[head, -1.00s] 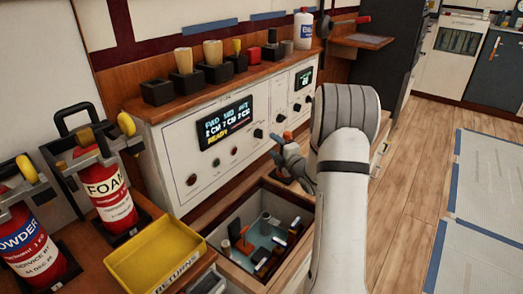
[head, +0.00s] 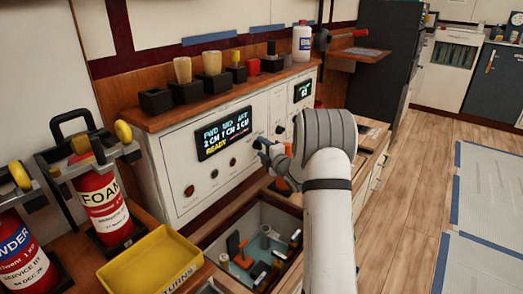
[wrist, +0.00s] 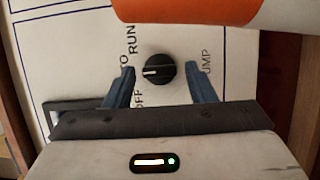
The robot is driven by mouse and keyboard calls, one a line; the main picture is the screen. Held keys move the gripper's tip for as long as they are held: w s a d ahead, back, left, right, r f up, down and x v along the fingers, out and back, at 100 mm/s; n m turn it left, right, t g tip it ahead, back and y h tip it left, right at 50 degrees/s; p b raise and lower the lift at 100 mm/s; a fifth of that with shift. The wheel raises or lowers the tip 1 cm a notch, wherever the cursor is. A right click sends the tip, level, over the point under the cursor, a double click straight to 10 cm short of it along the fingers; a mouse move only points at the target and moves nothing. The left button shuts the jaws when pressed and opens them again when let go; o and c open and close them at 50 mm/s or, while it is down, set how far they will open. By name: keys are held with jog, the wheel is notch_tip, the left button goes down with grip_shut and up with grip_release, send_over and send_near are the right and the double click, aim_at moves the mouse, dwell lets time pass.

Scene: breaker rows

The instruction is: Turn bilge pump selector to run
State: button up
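The selector knob (wrist: 158,71) is a round black dial on the white panel (wrist: 75,50) in the wrist view. Its white pointer mark faces left, toward the partly hidden label ending in "TO", between "RUN" above and "OFF" below. "UMP" shows to its right, the rest of that word hidden by a finger. My gripper (wrist: 160,72) is open, with one blue-grey finger on each side of the knob in the picture and gaps to both. In the head view my gripper (head: 268,153) is at the panel front, and I cannot make out this knob there.
An open bin (head: 238,213) with several items lies below the panel. A yellow tray (head: 150,262) and red extinguishers (head: 100,197) stand left. Several holders and a white bottle (head: 302,42) line the shelf. An orange and white shape (wrist: 190,10) crosses the wrist view's top.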

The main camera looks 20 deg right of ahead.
jog(key=c, duration=0.7)
jog(key=shift+a, duration=0.3)
jog(key=shift+c, duration=0.7)
jog(key=shift+d, duration=0.25)
jog(key=m+p, duration=0.1)
jog(key=m+g+p, duration=0.1)
jog(key=p, duration=0.1)
jog(key=shift+r, duration=0.35)
jog(key=m+g+p, duration=0.1)
jog(key=m+p, duration=0.1)
jog(key=p, duration=0.1)
jog(key=shift+d+r, duration=0.1)
jog(key=shift+r, duration=0.05)
jog(key=m+g+p, duration=0.1)
jog(key=m+p, duration=0.1)
jog(key=p, duration=0.2)
jog(key=shift+m+y+p, duration=0.35)
jog(key=shift+m+y, duration=0.05)
jog(key=shift+p, duration=0.4)
jog(key=shift+f+m, duration=0.3)
jog(key=shift+m, duration=0.1)
